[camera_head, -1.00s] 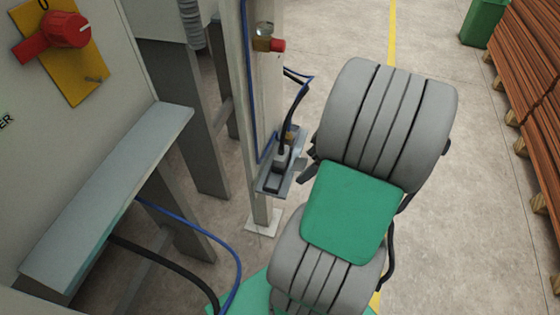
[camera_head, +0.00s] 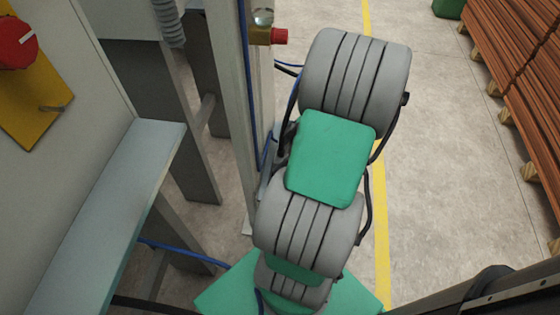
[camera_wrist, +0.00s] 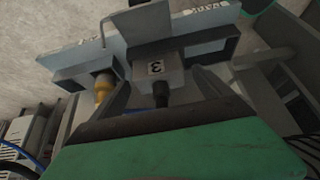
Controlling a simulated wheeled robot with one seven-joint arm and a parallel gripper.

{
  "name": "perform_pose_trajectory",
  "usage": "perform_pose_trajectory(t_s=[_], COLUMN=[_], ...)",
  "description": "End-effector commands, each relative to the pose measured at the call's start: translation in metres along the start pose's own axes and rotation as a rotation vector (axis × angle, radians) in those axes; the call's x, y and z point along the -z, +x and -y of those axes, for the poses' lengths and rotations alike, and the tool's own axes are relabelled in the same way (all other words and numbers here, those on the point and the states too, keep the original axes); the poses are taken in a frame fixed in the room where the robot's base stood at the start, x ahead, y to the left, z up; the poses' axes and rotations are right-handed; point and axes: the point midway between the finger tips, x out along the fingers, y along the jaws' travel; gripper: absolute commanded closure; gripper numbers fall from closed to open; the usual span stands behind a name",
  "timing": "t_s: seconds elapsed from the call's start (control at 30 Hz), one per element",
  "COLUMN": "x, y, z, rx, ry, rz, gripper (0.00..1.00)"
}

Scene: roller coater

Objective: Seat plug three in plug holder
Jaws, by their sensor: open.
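Plug three (camera_wrist: 158,70), a grey block with a "3" label and a black cable end, shows in the wrist view against a pale blue-grey plate, which looks like the plug holder (camera_wrist: 205,22). I cannot tell how deep the plug sits. My gripper (camera_wrist: 160,84) is open, with one dark finger on each side of the plug's cable end. I cannot tell whether the fingers touch it. In the head view my arm hides the plug and gripper; only a sliver of the holder (camera_head: 266,183) shows.
A brass-coloured fitting (camera_wrist: 103,88) is beside the plug. In the head view the holder's post (camera_head: 232,100) carries a red button (camera_head: 279,36). A cabinet ledge (camera_head: 110,215) is at left, timber stacks (camera_head: 520,80) at right. Blue and black cables hang near the post.

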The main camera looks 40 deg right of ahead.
Motion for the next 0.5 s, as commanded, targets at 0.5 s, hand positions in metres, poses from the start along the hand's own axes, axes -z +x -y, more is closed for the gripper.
perform_pose_trajectory(t_s=[0.5], x=[0.0011], y=[0.0120], z=[0.0000], rx=[0.000], ry=[-0.003], rz=[0.001], gripper=[0.28])
